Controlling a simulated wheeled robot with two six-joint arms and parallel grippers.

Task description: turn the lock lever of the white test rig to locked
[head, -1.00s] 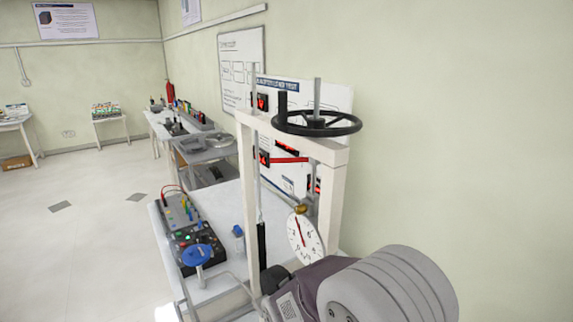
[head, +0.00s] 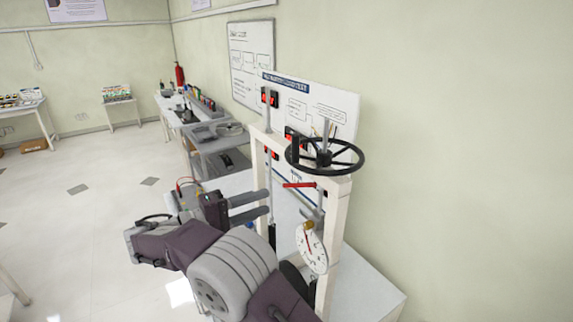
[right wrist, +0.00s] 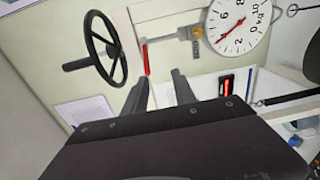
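The white test rig (head: 338,232) is an upright frame. A red lever (head: 299,185), which looks like the lock lever, lies nearly level below the top beam. It also shows in the right wrist view (right wrist: 146,60), beyond my fingertips. My right gripper (head: 267,204) is left of the lever in the head view, pointing toward the rig. Its two fingers are apart with nothing between them, as the right wrist view (right wrist: 160,82) also shows. They look clear of the lever; the exact distance is unclear. My left gripper is not in view.
A black handwheel (head: 324,158) with an upright handle sits on top of the rig. A round white dial (head: 312,250) hangs inside the frame below the lever. A lettered panel (head: 335,107) stands behind. My arm hides much of the bench's left part.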

